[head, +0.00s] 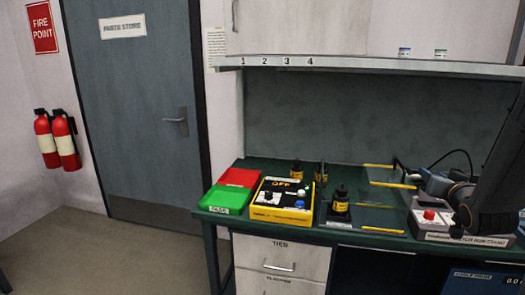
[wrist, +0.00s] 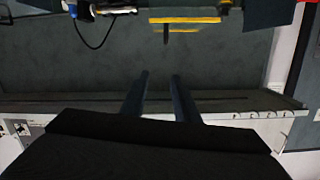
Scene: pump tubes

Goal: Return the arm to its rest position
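My gripper (wrist: 160,75) shows in the wrist view as two dark, parallel fingers with a clear gap between them. Nothing is held in the gap. The wrist picture looks upside down, with the bench at the top and the shelf edge at the bottom. The fingers show against the grey back panel (wrist: 225,75), apart from the bench items. In the head view my dark arm (head: 503,170) stands at the right edge, over the right end of the green bench (head: 350,238). My fingers cannot be made out there.
A yellow control box (head: 278,213), a red and green tray (head: 238,178) and black bottles (head: 340,205) stand on the bench. A grey box with a red button (head: 428,215) is beside my arm. A cable (wrist: 90,45) loops near the back. The numbered shelf (head: 380,65) overhangs the bench.

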